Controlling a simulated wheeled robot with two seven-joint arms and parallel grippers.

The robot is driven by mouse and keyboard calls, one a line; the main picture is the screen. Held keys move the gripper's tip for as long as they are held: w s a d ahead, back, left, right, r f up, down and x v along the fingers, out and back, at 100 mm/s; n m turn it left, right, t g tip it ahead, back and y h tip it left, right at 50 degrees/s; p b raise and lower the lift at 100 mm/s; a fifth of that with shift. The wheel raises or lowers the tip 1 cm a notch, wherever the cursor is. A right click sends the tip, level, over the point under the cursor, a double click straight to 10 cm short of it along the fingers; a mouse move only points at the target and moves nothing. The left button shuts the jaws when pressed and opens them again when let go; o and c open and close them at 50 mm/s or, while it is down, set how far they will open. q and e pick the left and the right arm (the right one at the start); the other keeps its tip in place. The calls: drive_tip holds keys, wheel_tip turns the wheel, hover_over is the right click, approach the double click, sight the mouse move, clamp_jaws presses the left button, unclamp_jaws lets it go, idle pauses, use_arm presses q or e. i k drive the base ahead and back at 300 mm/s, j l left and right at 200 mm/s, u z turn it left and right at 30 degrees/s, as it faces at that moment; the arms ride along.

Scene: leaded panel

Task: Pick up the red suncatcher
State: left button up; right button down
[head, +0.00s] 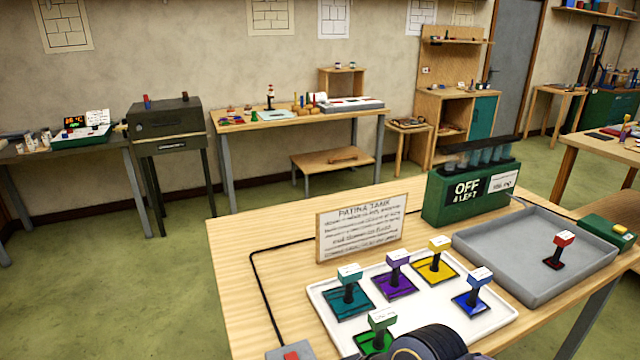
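The red suncatcher (555,263) stands upright in the right part of the grey tray (490,245) on the wooden table. It has a dark red flat base, a short dark stem and a red and white block on top. Nothing touches it from above. A dark rounded part of my own body shows at the bottom edge, over the front of the white tray. No gripper fingers are visible.
The white tray (325,308) holds teal (348,303), purple (397,284), yellow (437,268), blue (472,303) and green (377,338) suncatchers. A green box marked OFF (450,205) stands behind the grey tray. A sign (361,232) stands at the back left. The table's left part is mostly clear, apart from a black cable.

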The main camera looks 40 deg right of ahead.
sight(564, 239)
drive_tip(key=z, duration=2.7)
drive_tip(key=i+l+u, duration=0.15)
drive_tip(key=i+l, duration=0.35)
drive_tip(key=i, duration=0.15)
drive_tip(key=i+l+u, duration=0.15)
drive_tip(key=i+l, duration=0.45)
drive_tip(key=i+l+u, duration=0.15)
drive_tip(key=i+l, duration=0.4)
drive_tip(key=i+l+u, duration=0.15)
drive_tip(key=i+l, duration=0.4)
drive_tip(key=l, duration=0.25)
